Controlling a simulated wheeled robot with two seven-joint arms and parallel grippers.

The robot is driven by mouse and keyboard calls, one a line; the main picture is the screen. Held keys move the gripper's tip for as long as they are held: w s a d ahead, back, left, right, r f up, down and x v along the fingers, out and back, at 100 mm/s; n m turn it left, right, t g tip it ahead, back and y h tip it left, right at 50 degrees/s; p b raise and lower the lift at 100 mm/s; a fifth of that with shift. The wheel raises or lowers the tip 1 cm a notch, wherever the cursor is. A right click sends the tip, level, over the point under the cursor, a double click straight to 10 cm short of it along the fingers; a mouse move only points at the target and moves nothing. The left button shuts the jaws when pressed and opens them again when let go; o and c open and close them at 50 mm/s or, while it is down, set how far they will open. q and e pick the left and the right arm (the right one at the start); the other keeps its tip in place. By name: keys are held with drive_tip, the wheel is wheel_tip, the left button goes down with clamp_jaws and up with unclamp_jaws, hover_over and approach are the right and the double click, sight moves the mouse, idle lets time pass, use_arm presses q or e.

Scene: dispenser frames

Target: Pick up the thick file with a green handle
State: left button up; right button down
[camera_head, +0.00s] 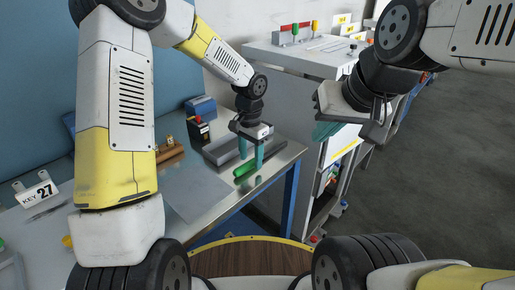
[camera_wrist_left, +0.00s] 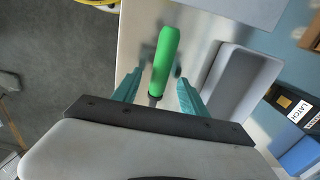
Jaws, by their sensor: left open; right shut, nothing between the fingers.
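The file's green handle (camera_head: 243,170) lies on the metal table near its right edge. In the left wrist view the green handle (camera_wrist_left: 165,58) shows between the two teal fingers, with a short dark shank at its near end; the rest of the file is hidden behind my gripper. My left gripper (camera_head: 251,157) points down over the handle and is open, with a finger to each side; it also shows in the left wrist view (camera_wrist_left: 158,90). I cannot tell whether the fingers touch it. My right gripper (camera_head: 325,130) is shut and empty, raised to the right of the table.
A grey tray (camera_head: 220,150) lies just beside the file; it also shows in the left wrist view (camera_wrist_left: 238,85). A dark box with a red top (camera_head: 198,130), a blue box (camera_head: 200,107) and a KEY 27 sign (camera_head: 38,190) stand on the table. A white cabinet (camera_head: 300,60) stands behind.

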use_arm(q)
drive_tip(key=shift+f, duration=0.8)
clamp_jaws()
drive_tip(key=shift+r, duration=0.15)
